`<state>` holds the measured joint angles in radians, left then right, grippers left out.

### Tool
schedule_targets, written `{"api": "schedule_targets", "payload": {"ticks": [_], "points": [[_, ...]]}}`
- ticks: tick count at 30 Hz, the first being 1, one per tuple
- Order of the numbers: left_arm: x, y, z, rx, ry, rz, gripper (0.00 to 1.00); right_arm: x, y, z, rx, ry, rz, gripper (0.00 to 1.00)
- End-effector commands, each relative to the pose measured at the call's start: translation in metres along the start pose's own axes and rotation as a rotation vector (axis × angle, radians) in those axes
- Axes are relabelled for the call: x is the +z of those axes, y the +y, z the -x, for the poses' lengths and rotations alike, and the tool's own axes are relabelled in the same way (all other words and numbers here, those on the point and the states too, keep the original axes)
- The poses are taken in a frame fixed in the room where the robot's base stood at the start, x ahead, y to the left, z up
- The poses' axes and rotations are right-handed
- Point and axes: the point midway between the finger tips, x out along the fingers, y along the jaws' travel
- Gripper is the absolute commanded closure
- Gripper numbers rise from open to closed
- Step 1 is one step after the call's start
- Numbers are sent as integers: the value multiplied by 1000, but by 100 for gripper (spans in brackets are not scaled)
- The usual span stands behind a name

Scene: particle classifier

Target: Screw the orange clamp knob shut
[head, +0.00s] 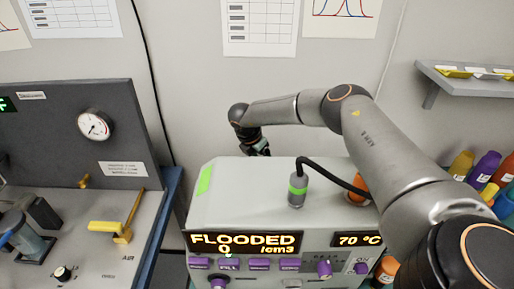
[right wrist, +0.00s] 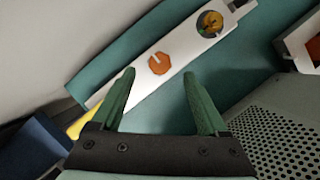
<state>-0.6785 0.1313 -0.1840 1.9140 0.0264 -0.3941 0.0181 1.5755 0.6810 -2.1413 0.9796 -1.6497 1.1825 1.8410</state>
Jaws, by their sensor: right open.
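The orange clamp knob (right wrist: 159,63) shows in the right wrist view as a flat, roughly hexagonal piece on a pale bar (right wrist: 185,42). My right gripper (right wrist: 158,74) is open, with its two green fingers apart. In the picture the knob lies between and just beyond the fingertips; I cannot tell the depth gap, and nothing is held. In the head view my right arm reaches over the grey machine (head: 240,205), and its gripper (head: 260,150) is partly hidden behind the machine's back edge. The knob is hidden there. My left gripper is not in view.
A round opening with a yellow part (right wrist: 210,24) is farther along the bar. A perforated panel (right wrist: 285,135) lies to the right. The machine's display (head: 245,243) reads FLOODED. A probe (head: 297,190) with a black cable stands on its top. Coloured bottles (head: 485,168) stand at right.

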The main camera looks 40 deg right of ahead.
Motion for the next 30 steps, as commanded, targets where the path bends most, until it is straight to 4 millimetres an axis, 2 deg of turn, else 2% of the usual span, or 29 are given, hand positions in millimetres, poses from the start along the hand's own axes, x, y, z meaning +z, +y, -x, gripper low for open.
{"api": "schedule_targets", "payload": {"ticks": [1, 6, 12, 17, 30], "points": [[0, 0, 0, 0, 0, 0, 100, 0, 1, 13, 4, 2, 0, 23], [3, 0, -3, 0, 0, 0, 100, 0, 0, 47, 2, 1, 0, 23], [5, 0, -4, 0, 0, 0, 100, 0, 0, 70, 0, -1, 1, 23], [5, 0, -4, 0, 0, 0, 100, 0, 0, 75, -1, -1, 0, 23], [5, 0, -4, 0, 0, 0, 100, 0, 0, 75, -1, -1, 0, 23]]}}
